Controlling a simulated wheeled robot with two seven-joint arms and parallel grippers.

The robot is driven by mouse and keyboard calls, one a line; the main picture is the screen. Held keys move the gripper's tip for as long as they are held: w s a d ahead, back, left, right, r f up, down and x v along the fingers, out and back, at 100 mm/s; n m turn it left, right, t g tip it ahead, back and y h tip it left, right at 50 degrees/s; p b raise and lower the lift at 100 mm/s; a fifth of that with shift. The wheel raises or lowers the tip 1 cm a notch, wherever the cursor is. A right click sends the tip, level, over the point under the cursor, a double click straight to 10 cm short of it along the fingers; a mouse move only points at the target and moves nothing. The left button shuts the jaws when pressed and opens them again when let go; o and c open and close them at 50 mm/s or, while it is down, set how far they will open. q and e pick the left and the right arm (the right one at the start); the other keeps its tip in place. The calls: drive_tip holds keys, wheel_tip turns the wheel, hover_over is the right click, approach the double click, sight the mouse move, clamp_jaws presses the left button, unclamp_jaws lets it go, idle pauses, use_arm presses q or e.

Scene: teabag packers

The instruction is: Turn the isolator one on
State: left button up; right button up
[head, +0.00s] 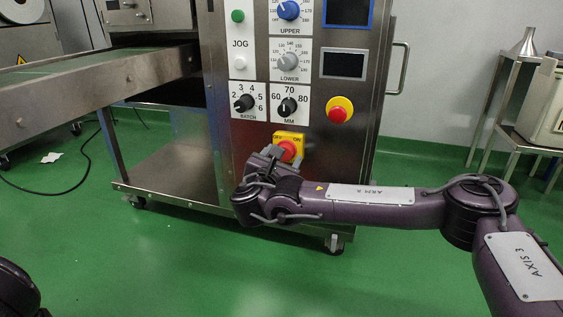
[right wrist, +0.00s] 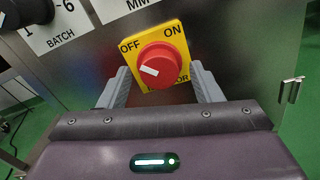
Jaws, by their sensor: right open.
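The isolator is a red round knob (head: 288,149) on a yellow plate, low on the steel panel. In the right wrist view the knob (right wrist: 165,66) has a white mark on its left side, and the plate reads OFF at left and ON at right. My right gripper (head: 272,160) is at the isolator, partly covering it in the head view. In the right wrist view its open fingers (right wrist: 160,86) stand on either side of the knob, apart from it as far as I can see. My left gripper is out of view.
Above the isolator are the MM dial (head: 288,107), the BATCH dial (head: 245,103) and a red stop button (head: 340,110) on yellow. A door handle (head: 400,68) juts from the cabinet's right side. A conveyor (head: 95,85) stands at left. The green floor in front is clear.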

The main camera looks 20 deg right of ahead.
drive_tip(key=shift+c, duration=0.3)
drive_tip(key=c, duration=0.9)
drive_tip(key=shift+c, duration=0.2)
drive_tip(key=shift+m, duration=0.3)
drive_tip(key=shift+a+m, duration=0.1)
drive_tip(key=shift+m, duration=8.5)
